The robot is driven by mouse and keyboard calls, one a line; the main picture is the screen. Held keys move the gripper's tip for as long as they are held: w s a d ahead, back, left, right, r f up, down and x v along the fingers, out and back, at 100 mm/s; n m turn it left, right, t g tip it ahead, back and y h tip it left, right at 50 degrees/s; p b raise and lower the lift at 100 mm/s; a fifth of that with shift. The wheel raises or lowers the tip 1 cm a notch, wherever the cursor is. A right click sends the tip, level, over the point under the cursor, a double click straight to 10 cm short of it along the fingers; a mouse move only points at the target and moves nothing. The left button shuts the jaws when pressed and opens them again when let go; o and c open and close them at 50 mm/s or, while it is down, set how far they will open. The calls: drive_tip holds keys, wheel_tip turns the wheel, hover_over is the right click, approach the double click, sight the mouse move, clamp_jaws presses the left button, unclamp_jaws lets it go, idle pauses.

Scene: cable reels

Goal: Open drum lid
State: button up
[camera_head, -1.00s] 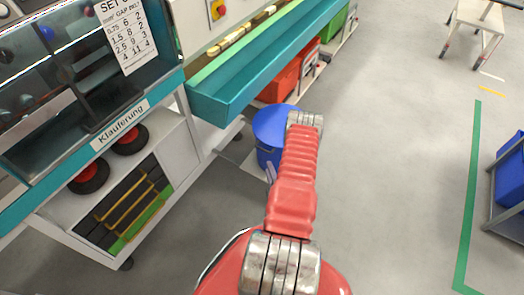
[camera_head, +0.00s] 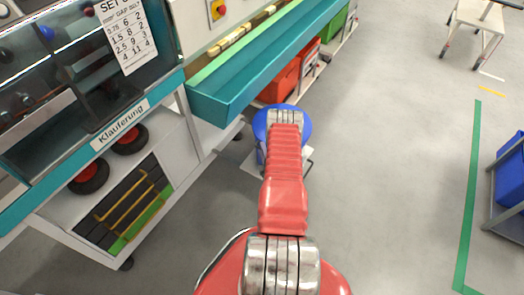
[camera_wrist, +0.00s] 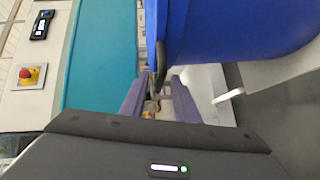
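The blue drum (camera_head: 303,122) stands on the floor beside the teal bench, and its round top shows around my red arm in the head view. In the wrist view the drum (camera_wrist: 240,30) fills the upper right, tilted by the camera angle. A dark curved piece (camera_wrist: 161,62) sits at its left edge; I cannot tell whether it is a clasp or handle. My gripper (camera_wrist: 158,92) has its two purple-grey fingers apart, just below this piece, with nothing clearly held between them. In the head view my arm hides the gripper and the drum's middle.
The teal bench (camera_head: 215,107) runs along the drum's left, with red bins (camera_head: 280,85) beneath it. A white shelf cart (camera_head: 70,205) stands at the left. A blue crate (camera_head: 510,170) on a stand is at the right. The grey floor between is clear.

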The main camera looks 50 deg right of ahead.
drive_tip(key=shift+w+d+f, duration=0.1)
drive_tip(key=shift+w+d, duration=0.2)
drive_tip(key=shift+w, duration=0.1)
clamp_jaws()
idle(0.4)
drive_tip(key=shift+s+a, duration=0.1)
drive_tip(key=shift+a, duration=0.1)
